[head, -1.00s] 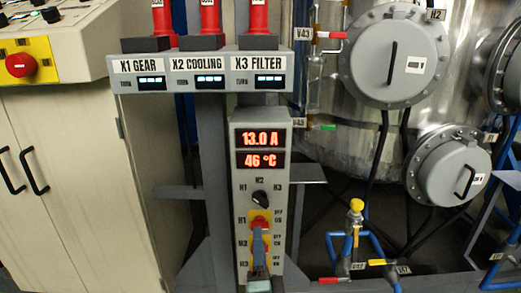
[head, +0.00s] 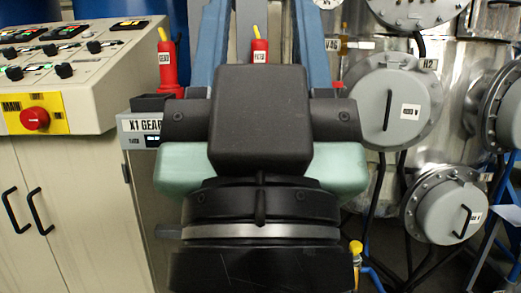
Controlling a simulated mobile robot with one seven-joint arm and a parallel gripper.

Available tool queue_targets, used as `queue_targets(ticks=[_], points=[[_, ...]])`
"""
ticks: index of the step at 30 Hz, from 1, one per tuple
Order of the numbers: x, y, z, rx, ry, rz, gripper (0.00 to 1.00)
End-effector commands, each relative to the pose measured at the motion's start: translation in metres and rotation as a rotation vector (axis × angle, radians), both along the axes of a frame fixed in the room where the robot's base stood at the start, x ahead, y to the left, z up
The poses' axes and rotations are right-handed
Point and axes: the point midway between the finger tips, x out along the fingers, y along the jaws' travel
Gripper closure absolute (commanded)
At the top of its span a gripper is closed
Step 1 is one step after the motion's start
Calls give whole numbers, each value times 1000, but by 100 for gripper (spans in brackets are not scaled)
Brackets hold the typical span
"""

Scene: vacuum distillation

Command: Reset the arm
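My gripper (head: 260,120) and wrist fill the middle of the head view, very close to the camera. I see a black body with pale green parts on both sides and a black and silver ring below. I cannot make out fingertips, so I cannot tell whether it is open or shut, or whether it holds anything. The X1 GEAR box (head: 141,127) shows only at its left end. The other boxes and the panel with the displays and the switch are hidden behind my arm.
A console with knobs (head: 110,95) and a red button (head: 35,118) stands at left above a cabinet (head: 60,200). Red plugs (head: 167,70) show at the back. A steel vessel with round grey hatches (head: 388,104) and a yellow-topped valve (head: 356,248) are at right.

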Motion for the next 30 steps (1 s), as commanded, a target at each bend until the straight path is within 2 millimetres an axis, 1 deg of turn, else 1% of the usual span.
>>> queue_targets(ticks=[1,21,24,27,30], points=[[0,0,30,1,0,1,51],[1,1,234,2,1,6,51],[1,1,260,2,1,6,51],[1,1,280,2,1,6,51],[1,1,291,2,2,6,51]])
